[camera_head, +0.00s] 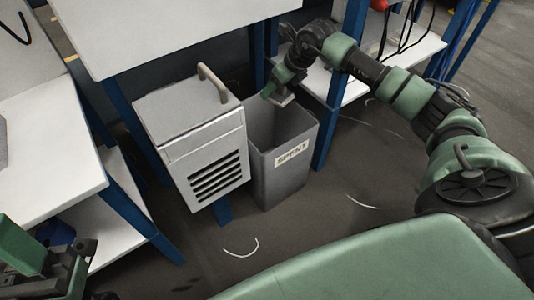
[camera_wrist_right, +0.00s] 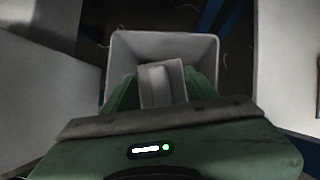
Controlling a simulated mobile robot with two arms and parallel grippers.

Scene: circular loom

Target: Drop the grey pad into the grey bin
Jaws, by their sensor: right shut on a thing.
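The grey bin (camera_head: 283,178) stands on the floor, open at the top, with a white label reading "SPENT" on its front. My right gripper (camera_head: 276,95) is over the bin's mouth and points down. It is shut on the grey pad (camera_head: 284,101), a small light block. In the right wrist view the pad (camera_wrist_right: 162,84) sits between the green fingers, with the bin's rim (camera_wrist_right: 163,37) around it. The pad's lower end is hard to make out. Part of my left gripper (camera_head: 72,272) shows at the lower left; its fingertips are not clear.
A grey cabinet (camera_head: 200,145) with a handle and slots stands directly left of the bin. A white tabletop (camera_head: 170,25) on blue legs is behind. A white shelf (camera_head: 335,85) is to the right. Pale thread scraps (camera_head: 242,250) lie on the open floor in front.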

